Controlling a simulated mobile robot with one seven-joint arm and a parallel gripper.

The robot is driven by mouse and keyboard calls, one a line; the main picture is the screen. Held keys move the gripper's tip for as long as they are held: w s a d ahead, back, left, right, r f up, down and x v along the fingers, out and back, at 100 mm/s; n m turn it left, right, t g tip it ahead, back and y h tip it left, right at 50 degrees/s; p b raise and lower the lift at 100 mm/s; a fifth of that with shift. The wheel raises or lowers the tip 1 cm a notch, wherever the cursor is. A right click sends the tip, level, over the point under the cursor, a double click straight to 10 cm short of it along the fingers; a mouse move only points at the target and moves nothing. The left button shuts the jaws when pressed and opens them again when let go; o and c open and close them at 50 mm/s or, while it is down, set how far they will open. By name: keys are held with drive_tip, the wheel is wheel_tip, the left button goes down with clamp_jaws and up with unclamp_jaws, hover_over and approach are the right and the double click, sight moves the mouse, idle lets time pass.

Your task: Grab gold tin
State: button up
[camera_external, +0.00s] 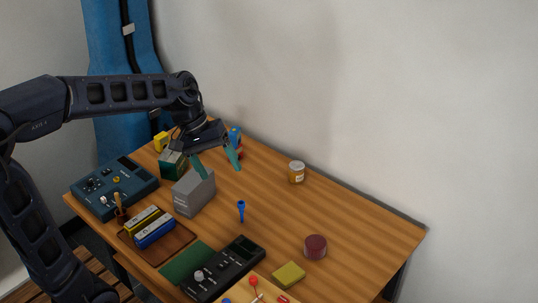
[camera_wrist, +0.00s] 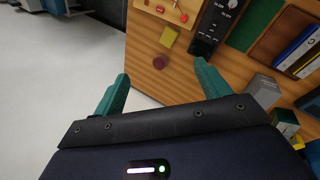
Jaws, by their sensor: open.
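A small flat gold block (camera_external: 289,274), which looks like the gold tin, lies near the table's front edge in the external view. It also shows near the top of the wrist view (camera_wrist: 168,37). A small jar with a white and orange-gold look (camera_external: 296,172) stands near the table's back edge; I cannot make out its label. My gripper (camera_external: 222,174) is open and empty, above the table near the grey box, well to the left of and behind the flat gold block. Its teal fingers also show in the wrist view (camera_wrist: 162,70).
A dark red round tin (camera_external: 315,246) lies just behind the gold block. A black device (camera_external: 224,268) is to its left. A grey box (camera_external: 195,192) stands below my gripper, with a blue upright item (camera_external: 241,209) nearby. The table's right side (camera_external: 370,235) is clear.

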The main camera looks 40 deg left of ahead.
drive_tip(key=w+a+f+n+h, duration=0.1)
drive_tip(key=w+f+n+h, duration=0.2)
drive_tip(key=w, duration=0.6)
drive_tip(key=w+a+f+n+t+h, duration=0.1)
drive_tip(key=w+f+n+h, duration=0.2)
drive_tip(key=w, duration=0.7)
drive_tip(key=w+a+f+n+h, duration=0.1)
drive_tip(key=w+a+f+n, duration=0.15)
drive_tip(key=w+f, duration=0.45)
drive_tip(key=w+a+f+n+t+h, duration=0.2)
drive_tip(key=w+a+f+n+t, duration=0.3)
drive_tip(key=w+f, duration=0.4)
drive_tip(key=w+a+f+n+t+h, duration=0.1)
drive_tip(key=w+a+f+n+t, duration=0.1)
drive_tip(key=w+a+f+n, duration=0.55)
drive_tip(key=m, duration=0.2)
approach(303, 169)
drive_tip(key=shift+w+d+f+t, duration=0.2)
drive_tip(key=shift+w+d+f, duration=0.1)
drive_tip(key=shift+w+f, duration=0.3)
drive_tip(key=shift+w+d+f+t, duration=0.2)
drive_tip(key=shift+w+d+f, duration=0.05)
drive_tip(key=shift+w+f, duration=0.3)
drive_tip(key=shift+r+x, duration=0.25)
drive_tip(key=shift+x, duration=3.5)
drive_tip(key=c, duration=1.1)
